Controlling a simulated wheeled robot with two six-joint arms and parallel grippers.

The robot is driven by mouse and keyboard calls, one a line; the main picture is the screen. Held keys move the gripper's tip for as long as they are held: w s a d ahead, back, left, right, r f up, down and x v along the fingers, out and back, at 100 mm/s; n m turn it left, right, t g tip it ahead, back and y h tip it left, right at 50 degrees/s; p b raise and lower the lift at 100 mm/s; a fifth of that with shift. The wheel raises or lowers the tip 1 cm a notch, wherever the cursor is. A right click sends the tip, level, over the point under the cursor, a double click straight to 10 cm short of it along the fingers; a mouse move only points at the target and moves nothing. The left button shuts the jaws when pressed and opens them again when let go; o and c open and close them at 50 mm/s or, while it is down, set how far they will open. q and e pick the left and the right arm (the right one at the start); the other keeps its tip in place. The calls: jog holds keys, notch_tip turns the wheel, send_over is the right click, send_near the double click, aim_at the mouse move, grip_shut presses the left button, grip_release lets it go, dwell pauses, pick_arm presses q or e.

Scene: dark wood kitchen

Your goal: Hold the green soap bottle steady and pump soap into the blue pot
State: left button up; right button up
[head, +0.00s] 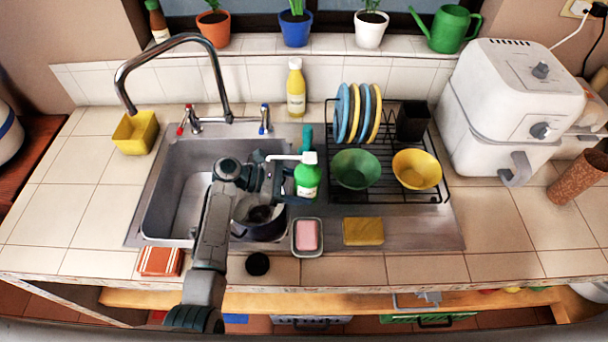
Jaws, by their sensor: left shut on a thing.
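The green soap bottle (308,184) with a white pump top stands at the right edge of the sink, upright. Its white spout points left, over the sink side. My left gripper (288,181) is at the bottle's left side and is shut on it. The fingertips are partly hidden against the bottle. The blue pot (268,232) is at the right side of the sink basin, below and left of the bottle. My left arm and gripper cover part of the pot. My right gripper is not in view.
The metal sink (165,205) lies left of the bottle, under a curved faucet (190,38). A pink soap dish (306,237) and a yellow sponge (362,231) lie in front. A dish rack (440,165) with bowls and plates stands close on the right.

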pick_arm(q)
jog(key=shift+f, duration=0.1)
jog(key=o, duration=0.8)
jog(key=shift+o, duration=0.2)
jog(key=v, duration=1.2)
